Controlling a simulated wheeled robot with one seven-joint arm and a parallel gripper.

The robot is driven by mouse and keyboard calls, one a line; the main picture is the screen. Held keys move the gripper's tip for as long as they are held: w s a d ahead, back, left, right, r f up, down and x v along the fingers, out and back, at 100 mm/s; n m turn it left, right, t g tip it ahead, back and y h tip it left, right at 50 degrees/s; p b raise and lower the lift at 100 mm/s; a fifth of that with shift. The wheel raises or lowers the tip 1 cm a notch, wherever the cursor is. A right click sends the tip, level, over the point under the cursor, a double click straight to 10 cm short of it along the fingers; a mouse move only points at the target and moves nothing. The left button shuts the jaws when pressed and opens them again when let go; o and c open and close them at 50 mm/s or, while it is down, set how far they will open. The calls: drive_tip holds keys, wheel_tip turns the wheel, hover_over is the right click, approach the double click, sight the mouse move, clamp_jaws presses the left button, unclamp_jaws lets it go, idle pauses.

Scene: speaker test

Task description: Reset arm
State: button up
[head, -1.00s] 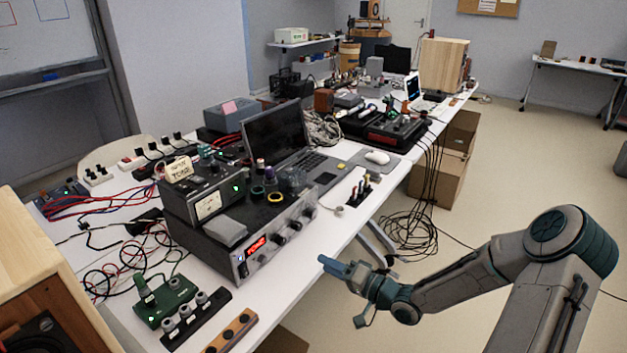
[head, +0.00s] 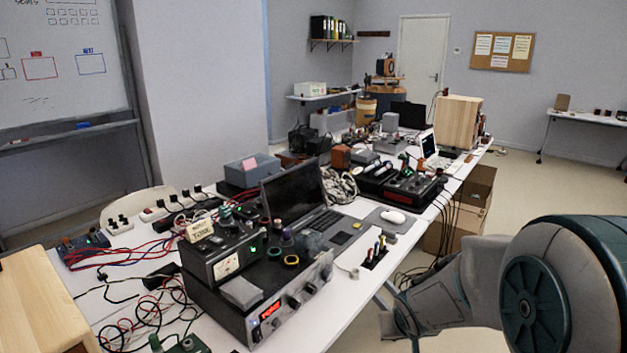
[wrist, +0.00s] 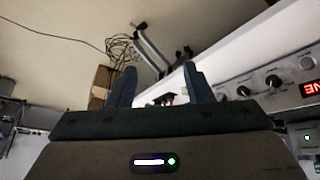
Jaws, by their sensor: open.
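My gripper (wrist: 160,88) shows in the wrist view with its two blue fingers apart and nothing between them. It is beside the edge of the white table (wrist: 240,45), close to the grey amplifier (wrist: 275,82) with a red display. In the head view my arm is folded at the lower right, and the gripper itself is not in that picture. The long table (head: 345,305) carries the amplifier (head: 265,310), a laptop (head: 295,195) and other gear.
A mouse (head: 394,216) and a small tool holder (head: 375,252) stand near the table's front edge. A wooden cabinet (head: 40,310) is at the lower left. Open floor lies at the right.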

drive_tip(key=s+a+r+g+p, duration=0.1)
drive_tip(key=s+a+r, duration=0.1)
drive_tip(key=s+r, duration=0.4)
drive_tip(key=s+a+r+g+y+p, duration=0.1)
drive_tip(key=s+r, duration=0.4)
drive_tip(key=s, duration=0.6)
drive_tip(key=shift+s+a+r+g, duration=0.35)
drive_tip(key=shift+a+r+g, duration=0.05)
drive_tip(key=shift+a+g, duration=0.15)
idle(0.4)
